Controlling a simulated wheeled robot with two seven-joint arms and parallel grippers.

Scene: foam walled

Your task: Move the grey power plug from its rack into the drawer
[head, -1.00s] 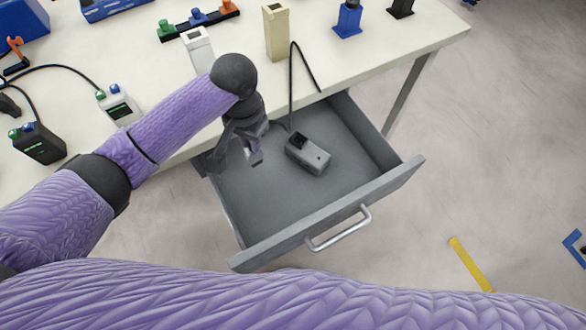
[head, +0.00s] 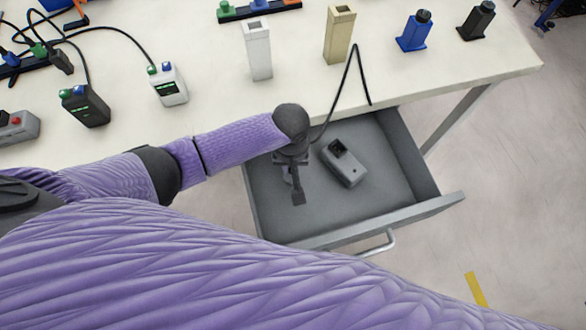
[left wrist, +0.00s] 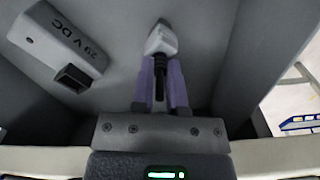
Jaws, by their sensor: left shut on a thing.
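The drawer (head: 330,240) is grey and pulled out from under the table. My left gripper (head: 297,192) is inside or just above its left part; the exact height is hard to tell. In the left wrist view my left gripper (left wrist: 163,75) is shut on the light grey power plug (left wrist: 161,40), with a dark cable between the fingers. A grey box (head: 344,163) lies in the drawer to the right of the gripper. In the left wrist view this box (left wrist: 60,42) is marked "29 V DC" and has a dark square opening. My right gripper is out of view.
On the table (head: 200,125) stand a white holder (head: 257,52), a beige holder (head: 339,35), a blue one (head: 414,32) and a black one (head: 477,20). A black cable (head: 340,92) arches above the table edge near the drawer. The drawer's right part is clear.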

